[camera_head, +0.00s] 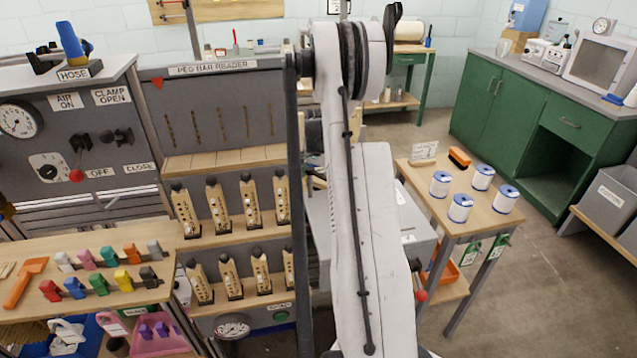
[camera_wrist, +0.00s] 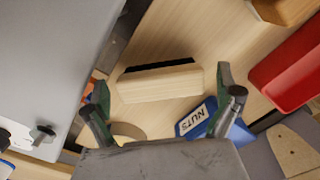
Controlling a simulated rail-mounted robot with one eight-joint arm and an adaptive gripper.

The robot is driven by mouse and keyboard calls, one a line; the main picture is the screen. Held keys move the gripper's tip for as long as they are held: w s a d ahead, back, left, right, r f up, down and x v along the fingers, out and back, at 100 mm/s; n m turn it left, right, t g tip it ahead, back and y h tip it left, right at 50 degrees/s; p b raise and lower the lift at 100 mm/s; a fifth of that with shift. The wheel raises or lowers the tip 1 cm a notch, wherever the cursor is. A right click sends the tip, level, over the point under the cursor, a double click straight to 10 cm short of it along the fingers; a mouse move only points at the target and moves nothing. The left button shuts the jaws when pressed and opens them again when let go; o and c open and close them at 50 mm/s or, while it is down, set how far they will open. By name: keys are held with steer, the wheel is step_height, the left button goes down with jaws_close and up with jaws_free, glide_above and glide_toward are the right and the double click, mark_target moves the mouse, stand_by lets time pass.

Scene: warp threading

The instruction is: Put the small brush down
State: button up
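In the wrist view, a small brush (camera_wrist: 160,84) with a pale wooden body and a dark strip of bristles along its far edge lies on a light wood surface (camera_wrist: 215,35). My gripper (camera_wrist: 165,92) is open, with one green-and-grey finger past each end of the brush. Gaps show between the fingers and the brush. Its height above the surface is hard to judge. In the head view my arm hides my gripper and this brush.
In the wrist view, a blue bin marked NUTS (camera_wrist: 208,118) stands close by the right finger, and a red bin (camera_wrist: 292,62) is farther right. A grey panel (camera_wrist: 50,60) is at left. In the head view, white-and-blue spools (camera_head: 461,208) stand on a wooden table.

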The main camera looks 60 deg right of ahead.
mark_target(318, 180)
step_height(318, 180, up, 12)
steer(key=p, duration=0.1)
steer(key=shift+r, duration=0.15)
stand_by(0.6)
stand_by(0.4)
